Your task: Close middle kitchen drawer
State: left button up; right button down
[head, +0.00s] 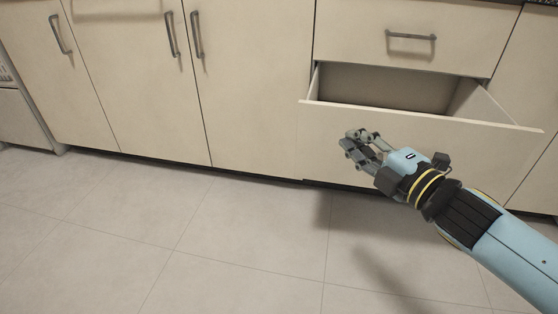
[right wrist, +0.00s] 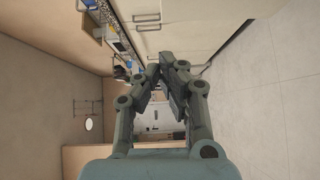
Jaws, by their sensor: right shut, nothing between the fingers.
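The open drawer (head: 420,118) sticks out of the cream cabinet at the right in the head view, below a shut drawer with a grey handle (head: 411,36). Its inside looks empty, and its lower front is partly hidden by my right gripper and arm. My right gripper (head: 350,140) is in front of the drawer's front panel, near its left half. Its fingers are together with nothing between them. I cannot tell whether it touches the panel. In the right wrist view the fingertips (right wrist: 160,66) meet. My left gripper is not in view.
Shut cabinet doors (head: 140,85) with grey vertical handles fill the left and middle. The tiled floor (head: 130,225) in front is clear. In the right wrist view, a counter with several items (right wrist: 112,40) runs along the cabinets.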

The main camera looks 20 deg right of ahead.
jog(key=a+f+n+b, duration=0.1)
jog(key=b, duration=0.1)
jog(key=p, duration=0.3)
send_near(305, 106)
jog(key=a, duration=0.3)
jog(key=shift+y, duration=0.3)
jog(key=w, duration=0.2)
jog(key=w+d+b, duration=0.1)
jog(key=w, duration=0.1)
jog(key=shift+w+d+f, duration=0.15)
jog(key=shift+d, duration=0.1)
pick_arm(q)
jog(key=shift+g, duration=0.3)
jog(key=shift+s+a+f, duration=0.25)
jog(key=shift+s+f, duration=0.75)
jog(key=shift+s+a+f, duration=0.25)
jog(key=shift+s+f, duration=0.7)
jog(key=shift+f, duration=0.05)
pick_arm(e)
jog(key=shift+w+d, duration=0.2)
jog(key=shift+w, duration=0.2)
